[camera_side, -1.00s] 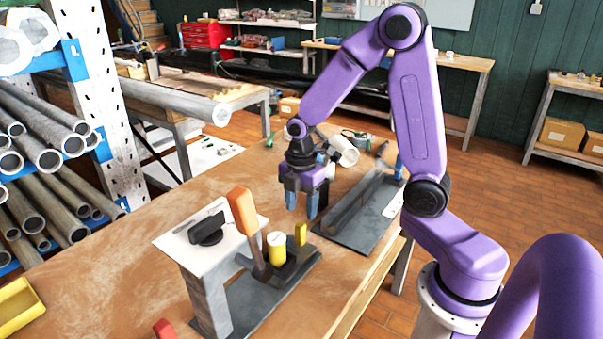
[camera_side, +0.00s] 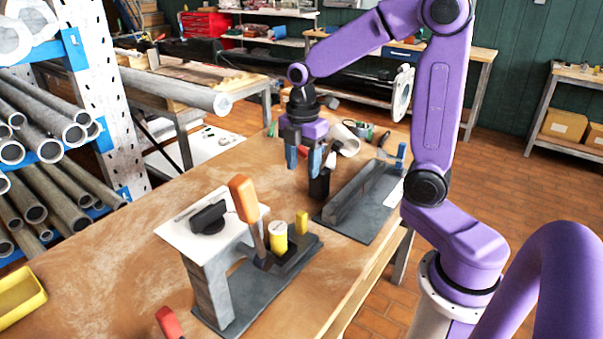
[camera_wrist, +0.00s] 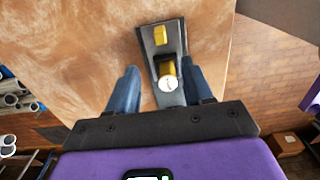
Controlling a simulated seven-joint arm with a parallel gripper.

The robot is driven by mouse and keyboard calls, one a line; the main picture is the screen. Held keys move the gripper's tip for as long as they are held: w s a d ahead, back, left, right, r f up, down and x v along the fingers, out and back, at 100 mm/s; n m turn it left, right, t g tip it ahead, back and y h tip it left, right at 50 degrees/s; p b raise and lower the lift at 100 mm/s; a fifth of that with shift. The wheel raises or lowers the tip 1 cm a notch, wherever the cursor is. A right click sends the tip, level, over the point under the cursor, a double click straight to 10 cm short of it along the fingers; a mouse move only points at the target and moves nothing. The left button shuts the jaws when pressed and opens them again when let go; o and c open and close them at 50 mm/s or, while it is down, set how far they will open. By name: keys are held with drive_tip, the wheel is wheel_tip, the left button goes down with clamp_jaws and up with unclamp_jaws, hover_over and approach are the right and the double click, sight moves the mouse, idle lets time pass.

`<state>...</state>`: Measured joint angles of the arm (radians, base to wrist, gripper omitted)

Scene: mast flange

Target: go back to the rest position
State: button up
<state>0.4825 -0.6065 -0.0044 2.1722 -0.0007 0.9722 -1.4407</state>
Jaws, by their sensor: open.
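My gripper (camera_side: 303,168) is open and empty in the side view. It points down above the far middle of the wooden bench, behind the dark fixture. A small black object with a white and red top (camera_side: 320,180) stands just below and right of the fingers; I cannot tell the gap in depth. In the wrist view my gripper (camera_wrist: 163,78) shows two blue fingers spread wide, with nothing held between them. Beyond them lies the dark fixture base (camera_wrist: 148,45) with a yellow block (camera_wrist: 160,34) and a round white-topped cylinder (camera_wrist: 168,85).
A dark plate (camera_side: 375,222) with a grey angle bar lies to the right. Pipes (camera_side: 45,130) are racked at left. A yellow tray (camera_side: 20,295) sits front left.

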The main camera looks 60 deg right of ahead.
drive_tip(key=s+a+m, duration=0.2)
drive_tip(key=s+a, duration=0.2)
drive_tip(key=s, duration=0.6)
drive_tip(key=s+a+f+m, duration=0.1)
drive_tip(key=s+a+m, duration=0.2)
drive_tip(key=s, duration=0.8)
drive_tip(key=shift+s+a, duration=0.3)
drive_tip(key=shift+a, duration=0.35)
drive_tip(key=shift+f, duration=0.1)
